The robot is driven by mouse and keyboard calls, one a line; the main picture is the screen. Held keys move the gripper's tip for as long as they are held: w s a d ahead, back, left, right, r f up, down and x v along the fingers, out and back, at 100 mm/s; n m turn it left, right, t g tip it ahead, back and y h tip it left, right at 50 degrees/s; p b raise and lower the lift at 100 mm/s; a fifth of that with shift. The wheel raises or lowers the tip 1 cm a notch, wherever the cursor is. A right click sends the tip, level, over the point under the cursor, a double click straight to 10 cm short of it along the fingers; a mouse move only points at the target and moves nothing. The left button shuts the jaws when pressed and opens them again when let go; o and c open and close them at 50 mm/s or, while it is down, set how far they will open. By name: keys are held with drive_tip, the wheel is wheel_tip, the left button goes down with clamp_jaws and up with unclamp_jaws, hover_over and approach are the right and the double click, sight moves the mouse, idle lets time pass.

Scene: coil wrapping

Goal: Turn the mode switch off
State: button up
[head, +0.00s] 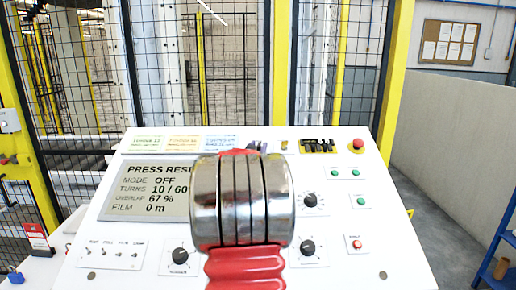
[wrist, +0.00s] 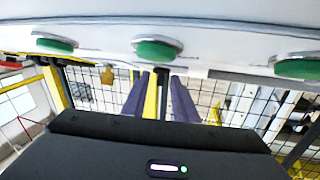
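The control panel (head: 125,215) stands in front of me. Its screen (head: 150,188) reads PRESS RESET, MODE OFF, TURNS 10/60, OVERLAP 67 %, FILM 0 m. I cannot tell which control is the mode switch. Black knobs show at the lower left (head: 180,256), right of my arm (head: 310,200) and below that (head: 308,247); their labels are too small to read. My arm hides the panel's middle.
Green buttons (head: 358,172) and a red one (head: 357,244) sit on the panel's right. A red mushroom button (head: 358,144) and black switches (head: 318,146) are at the top. Small toggles (head: 122,252) are at lower left. A mesh fence (head: 165,60) stands behind.

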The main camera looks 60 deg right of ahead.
drive_tip(key=shift+c, duration=0.4)
clamp_jaws()
drive_tip(key=shift+s+r+n+t+y, duration=0.1)
drive_tip(key=shift+r+n+t+y, duration=0.1)
drive_tip(key=shift+n+t, duration=0.55)
drive_tip(key=shift+s+r+n+t+y, duration=0.1)
drive_tip(key=shift+n+t+y, duration=0.1)
drive_tip(key=shift+n+t, duration=0.55)
drive_tip(key=shift+f+n+t+y, duration=0.2)
drive_tip(key=shift+n+t+y, duration=0.1)
drive_tip(key=shift+n+t, duration=0.25)
drive_tip(key=shift+o, duration=0.4)
unclamp_jaws()
drive_tip(key=shift+a+f, duration=0.1)
